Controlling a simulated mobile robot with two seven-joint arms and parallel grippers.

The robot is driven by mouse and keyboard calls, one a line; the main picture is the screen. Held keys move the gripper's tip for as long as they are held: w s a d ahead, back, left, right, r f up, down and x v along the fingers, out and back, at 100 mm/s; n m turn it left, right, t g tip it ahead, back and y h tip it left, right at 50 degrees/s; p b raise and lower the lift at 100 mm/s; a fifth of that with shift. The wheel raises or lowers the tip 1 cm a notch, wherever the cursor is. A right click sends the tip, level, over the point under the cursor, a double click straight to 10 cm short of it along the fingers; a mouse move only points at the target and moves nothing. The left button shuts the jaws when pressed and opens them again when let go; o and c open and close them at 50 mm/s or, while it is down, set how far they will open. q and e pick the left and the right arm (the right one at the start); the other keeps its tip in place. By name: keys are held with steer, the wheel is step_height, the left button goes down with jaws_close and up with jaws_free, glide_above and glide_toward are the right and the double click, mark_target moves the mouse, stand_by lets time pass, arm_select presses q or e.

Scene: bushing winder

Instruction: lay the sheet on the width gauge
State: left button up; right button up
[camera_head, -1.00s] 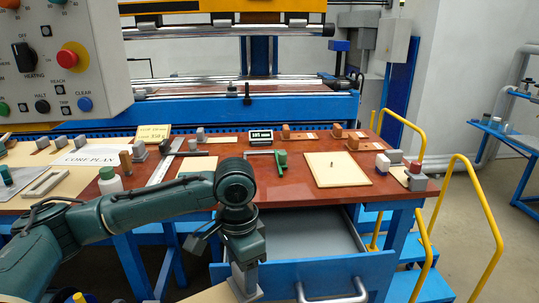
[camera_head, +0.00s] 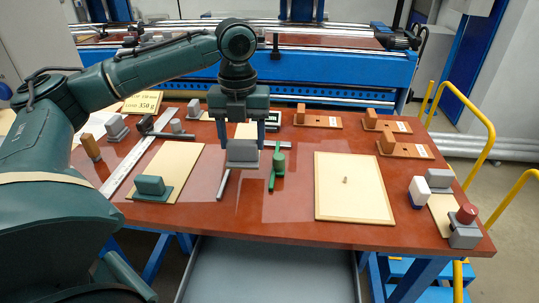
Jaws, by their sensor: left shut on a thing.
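My left gripper (camera_head: 241,135) points down over the middle of the table and is shut on a small grey block-like piece (camera_head: 242,154). I cannot tell whether this piece is the sheet or a grip on it. Just below and around it in the picture lies what looks like the width gauge, with a grey arm (camera_head: 223,184) on the left and a green slider (camera_head: 278,164) on the right. The held piece shows between these arms and hides part of the gauge's bar. I cannot tell whether it touches the gauge. My right gripper is not in view.
A pale board with a peg (camera_head: 352,190) lies to the right. Another pale board with a green-grey block (camera_head: 152,187) and a steel rule (camera_head: 130,160) lie left. Orange blocks (camera_head: 318,119) stand at the back. An open drawer (camera_head: 270,275) is below the front edge.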

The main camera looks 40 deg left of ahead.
mark_target(244, 156)
arm_select(q)
steer(key=shift+w+a+r+m, duration=0.1)
steer(key=shift+w+a+m, duration=0.05)
steer(key=shift+w+m, duration=0.2)
step_height(244, 156, down, 6)
steer(key=shift+s+r, duration=0.1)
step_height(244, 156, down, 4)
steer(key=shift+r, duration=0.1)
steer(key=o, duration=1)
steer(key=shift+c, duration=0.2)
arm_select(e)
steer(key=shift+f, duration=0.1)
